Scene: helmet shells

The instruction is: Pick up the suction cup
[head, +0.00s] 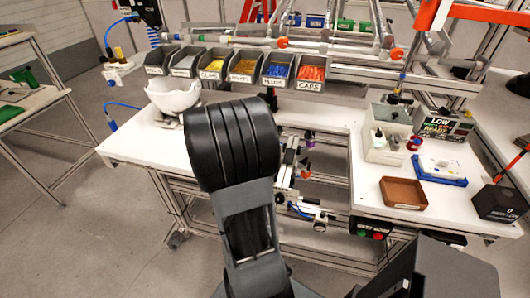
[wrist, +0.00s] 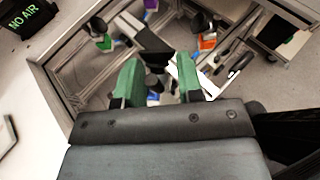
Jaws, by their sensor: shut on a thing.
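In the wrist view my gripper (wrist: 159,72) has two green fingertips, set apart, with a small dark thing, the suction cup (wrist: 155,82), between them. Its lower part is hidden by the gripper body, and its outline is hard to tell from the dark parts behind it. In the head view my own black arm stands in the middle and hides my fingers and what they hold. The fingers are over the gap in the workbench frame, in front of the bench.
A white helmet shell (head: 173,95) sits at the left of the white bench (head: 140,146). Labelled bins (head: 243,67) line its back. On the right are a brown tray (head: 404,193), a blue-and-white fixture (head: 439,170) and a black box (head: 499,204). Metal rails and coloured fittings lie below the fingers.

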